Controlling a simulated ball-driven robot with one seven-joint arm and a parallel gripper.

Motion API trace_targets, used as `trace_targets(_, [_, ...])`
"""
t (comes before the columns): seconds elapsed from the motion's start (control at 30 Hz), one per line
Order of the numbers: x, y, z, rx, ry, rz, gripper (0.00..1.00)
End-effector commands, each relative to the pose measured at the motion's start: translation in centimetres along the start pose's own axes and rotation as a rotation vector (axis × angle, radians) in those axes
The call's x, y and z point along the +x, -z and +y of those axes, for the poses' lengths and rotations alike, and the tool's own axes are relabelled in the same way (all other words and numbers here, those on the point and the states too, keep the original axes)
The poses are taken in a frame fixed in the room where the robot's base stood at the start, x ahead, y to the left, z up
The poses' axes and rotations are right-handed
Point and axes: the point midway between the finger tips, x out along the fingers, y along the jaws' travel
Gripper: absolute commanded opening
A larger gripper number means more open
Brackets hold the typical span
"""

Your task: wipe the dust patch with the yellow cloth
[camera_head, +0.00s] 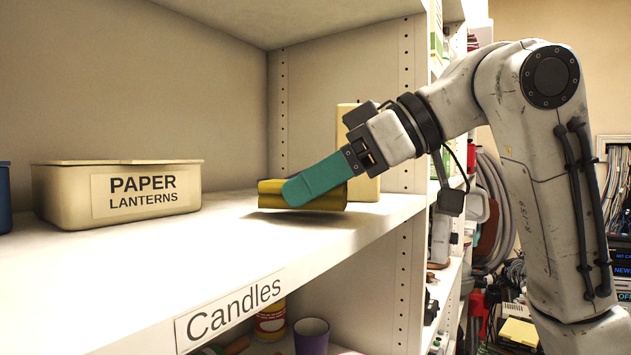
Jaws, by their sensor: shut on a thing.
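My gripper (302,188) has teal fingers and reaches in from the right over the white shelf (190,255). It is shut on the yellow cloth (272,187), which looks folded or rolled. The cloth is just above the shelf surface, with a dark shadow under it. Part of the cloth is hidden behind the near finger. A faint darker area (285,219) lies on the shelf under the cloth; I cannot tell whether it is the dust patch or only shadow.
A cream box labelled "Paper Lanterns" (117,192) stands at the left, with a blue object (5,198) beside it. A cream block (367,185) stands just behind my gripper by the side panel. A purple cup (311,335) is on the shelf below. The shelf's middle is clear.

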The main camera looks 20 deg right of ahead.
Motion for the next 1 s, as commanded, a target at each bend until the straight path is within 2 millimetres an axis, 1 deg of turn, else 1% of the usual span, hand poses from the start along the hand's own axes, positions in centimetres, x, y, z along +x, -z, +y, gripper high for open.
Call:
trace_targets(0.5, [0.6,-1.0,0.0,0.0,0.0,0.0,0.2])
trace_targets(0.63, [0.5,-1.0,0.0,0.0,0.0,0.0,0.2])
trace_targets(0.77, [0.0,-1.2,-0.2,-0.001,0.0,0.0,0.2])
trace_targets(1.0, [-1.5,-2.0,-0.9,0.0,-0.001,0.001,0.2])
